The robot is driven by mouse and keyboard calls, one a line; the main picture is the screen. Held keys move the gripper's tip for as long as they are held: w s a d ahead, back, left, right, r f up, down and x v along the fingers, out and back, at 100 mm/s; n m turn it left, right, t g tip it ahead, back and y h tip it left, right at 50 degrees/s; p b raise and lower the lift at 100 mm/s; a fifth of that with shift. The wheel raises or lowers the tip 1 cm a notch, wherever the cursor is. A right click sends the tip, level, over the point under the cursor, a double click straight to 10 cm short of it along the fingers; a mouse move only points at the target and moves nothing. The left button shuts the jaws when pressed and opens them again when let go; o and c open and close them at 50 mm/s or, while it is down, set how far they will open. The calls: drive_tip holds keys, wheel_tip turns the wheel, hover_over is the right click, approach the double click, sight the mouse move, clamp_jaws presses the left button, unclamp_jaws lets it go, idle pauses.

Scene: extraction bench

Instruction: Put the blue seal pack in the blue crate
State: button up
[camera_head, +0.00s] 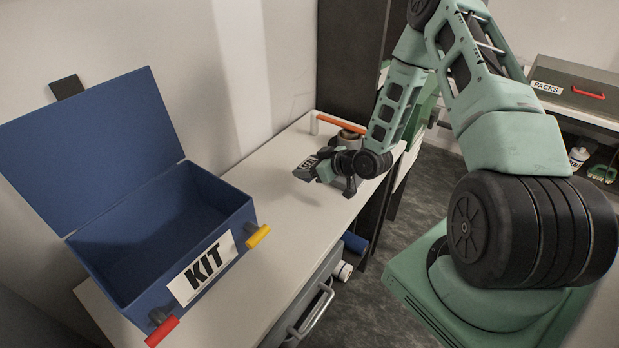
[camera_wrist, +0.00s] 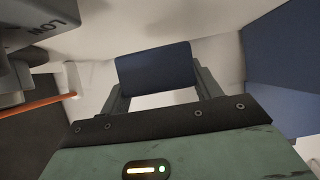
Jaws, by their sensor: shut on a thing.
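The blue seal pack (camera_wrist: 155,70) shows in the wrist view as a dark blue block between my two fingers. My gripper (camera_head: 325,178) is shut on it, over the far part of the white bench. In the head view I cannot make the pack out. The blue crate (camera_head: 218,213) stands on the near left of the bench, with its lid (camera_head: 95,140) tilted open and a KIT label on its front. Its inside looks empty. My gripper is apart from the crate, to its right and farther back. Blue surfaces, likely the crate (camera_wrist: 280,55), show at the right of the wrist view.
An orange bar (camera_head: 341,124) stands at the bench's far end; it also shows in the wrist view (camera_wrist: 38,106). A grey body marked LOW (camera_wrist: 45,22) is close by there. Bare bench top (camera_head: 290,213) lies between my gripper and the crate. The crate has red and yellow latches.

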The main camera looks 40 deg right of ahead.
sight(310, 164)
drive_tip(key=shift+r+b, duration=0.55)
drive_tip(key=shift+r, duration=1.9)
